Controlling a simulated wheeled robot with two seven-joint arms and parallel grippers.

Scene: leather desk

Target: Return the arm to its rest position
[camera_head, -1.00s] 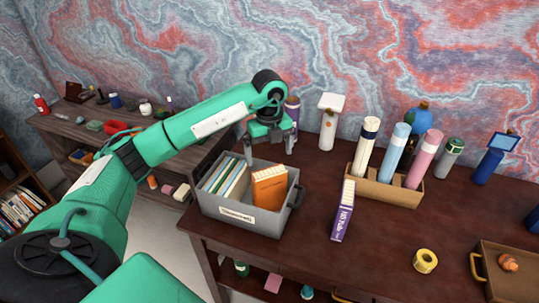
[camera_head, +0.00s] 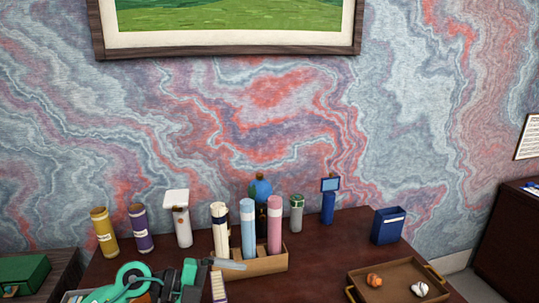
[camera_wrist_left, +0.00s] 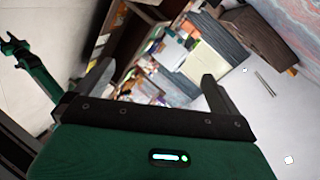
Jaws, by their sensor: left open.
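My left arm shows as teal and black parts at the bottom left of the head view, low over the desk (camera_head: 330,262). Beyond the fingers are the floor (camera_wrist_left: 265,125) and a shelf with books (camera_wrist_left: 165,65), seen tilted. Another green part of mine stands at the left edge of that view. My right gripper cannot be made out.
A wooden holder (camera_head: 262,265) with white, blue and pink tubes stands right of my arm. Yellow (camera_head: 104,232) and purple (camera_head: 140,228) bottles stand behind it. A brown tray (camera_head: 392,287) and a blue bin (camera_head: 388,226) are at the right. Bare desk lies between.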

